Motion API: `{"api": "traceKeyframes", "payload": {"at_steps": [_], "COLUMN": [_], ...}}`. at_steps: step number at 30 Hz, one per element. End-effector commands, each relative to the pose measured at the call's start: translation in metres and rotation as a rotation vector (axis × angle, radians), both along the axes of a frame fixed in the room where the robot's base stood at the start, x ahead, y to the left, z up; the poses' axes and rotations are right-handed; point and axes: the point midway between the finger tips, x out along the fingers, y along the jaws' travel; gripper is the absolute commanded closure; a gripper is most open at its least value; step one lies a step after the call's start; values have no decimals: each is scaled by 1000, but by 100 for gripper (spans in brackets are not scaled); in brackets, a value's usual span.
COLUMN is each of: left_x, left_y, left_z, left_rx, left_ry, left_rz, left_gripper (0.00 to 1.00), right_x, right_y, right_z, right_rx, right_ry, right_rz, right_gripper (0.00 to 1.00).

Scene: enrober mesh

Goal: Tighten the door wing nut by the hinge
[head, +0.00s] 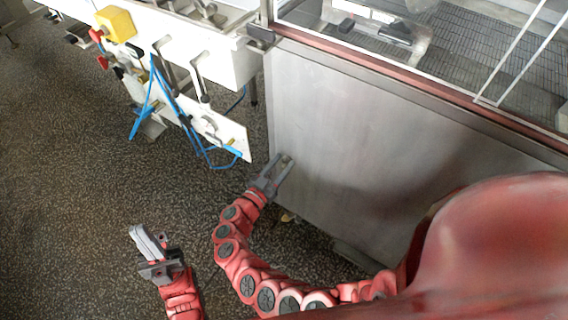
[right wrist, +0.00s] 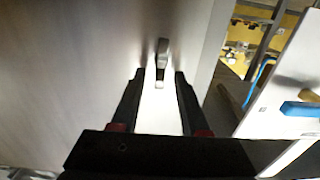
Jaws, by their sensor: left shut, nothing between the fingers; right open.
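A small grey, upright piece that looks like the wing nut (right wrist: 162,52) stands out from the pale metal panel in the right wrist view. My right gripper (right wrist: 160,74) is open, with its fingers on either side of the line to this piece and its tips just short of or level with its lower end. I cannot tell if they touch it. In the head view my right gripper (head: 284,164) is at the lower left edge of the steel panel (head: 370,125); the nut is not clear there. My left gripper (head: 144,240) is shut and empty, above the floor.
A white machine frame (head: 205,62) with blue hoses (head: 152,95), levers and a yellow box (head: 116,24) stands left of the panel. A mesh belt (head: 455,45) lies behind clear guarding above. The speckled floor (head: 70,190) is clear at left.

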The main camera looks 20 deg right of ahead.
Motion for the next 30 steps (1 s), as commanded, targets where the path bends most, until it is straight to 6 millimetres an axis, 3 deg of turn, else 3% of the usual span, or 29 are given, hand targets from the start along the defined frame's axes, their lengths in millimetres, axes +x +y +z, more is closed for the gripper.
{"api": "traceKeyframes", "payload": {"at_steps": [3, 10, 30], "left_x": [0, 0, 0], "left_y": [0, 0, 0], "left_z": [0, 0, -7], "left_rx": [0, 0, 0], "left_ry": [0, 0, 0], "left_rz": [0, 0, 0], "left_gripper": [100, 100, 100], "right_x": [0, 0, -3], "right_y": [0, 0, -1], "right_z": [0, 0, -3], "right_rx": [0, 0, 66], "right_ry": [0, 0, -82], "right_rz": [0, 0, -1], "right_gripper": [59, 100, 100]}}
